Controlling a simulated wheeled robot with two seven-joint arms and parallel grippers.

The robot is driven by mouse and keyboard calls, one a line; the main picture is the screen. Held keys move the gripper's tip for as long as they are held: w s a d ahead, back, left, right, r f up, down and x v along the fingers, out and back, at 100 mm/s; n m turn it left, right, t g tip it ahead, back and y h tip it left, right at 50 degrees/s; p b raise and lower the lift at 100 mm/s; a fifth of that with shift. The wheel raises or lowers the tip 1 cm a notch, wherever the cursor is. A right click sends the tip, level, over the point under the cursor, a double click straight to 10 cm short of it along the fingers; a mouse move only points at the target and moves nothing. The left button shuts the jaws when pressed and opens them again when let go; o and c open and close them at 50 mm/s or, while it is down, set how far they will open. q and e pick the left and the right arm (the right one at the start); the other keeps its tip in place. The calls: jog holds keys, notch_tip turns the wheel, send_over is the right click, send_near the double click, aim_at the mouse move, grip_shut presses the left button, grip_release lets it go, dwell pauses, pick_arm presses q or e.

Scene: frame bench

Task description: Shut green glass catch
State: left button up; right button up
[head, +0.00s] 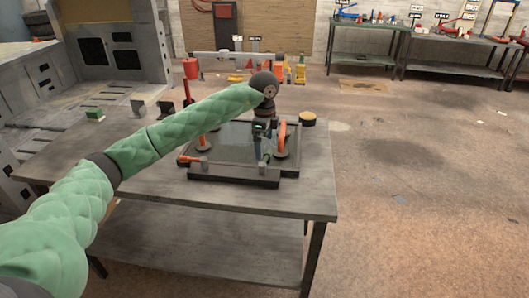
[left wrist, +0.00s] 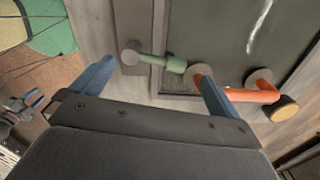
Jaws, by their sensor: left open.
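The green catch (left wrist: 174,64) shows in the left wrist view as a short green-tipped lever on a round grey pivot. It lies across the edge strip of the dark glass frame (left wrist: 135,20). My left gripper (left wrist: 153,70) is open, its two blue fingers on either side of the catch; I cannot tell whether they touch it. In the head view my left gripper (head: 263,147) points down over the near right part of the glass frame (head: 234,171) and largely hides the catch.
An orange handle (left wrist: 255,95) stands close beside one finger; it also shows in the head view (head: 281,138). Another orange-handled part (head: 195,160) is at the frame's left. A yellow-topped round pot (head: 308,119) stands behind right. The grey bench (head: 150,180) is clear in front.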

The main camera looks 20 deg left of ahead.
pick_arm(q)
notch_tip(320, 180, up, 4)
jog(key=shift+s+f+b, duration=0.1)
jog(key=shift+f+b, duration=0.05)
jog(key=shift+b, duration=0.15)
pick_arm(e)
jog(key=a+f, duration=0.1)
jog(key=f, duration=0.1)
jog(key=shift+w+a+f, duration=0.1)
jog(key=shift+a+f, duration=0.25)
jog(key=shift+f, duration=0.05)
jog(key=shift+d+r, duration=0.1)
jog(key=shift+r, duration=0.05)
jog(key=shift+w+r, duration=0.2)
jog(key=shift+r, duration=0.05)
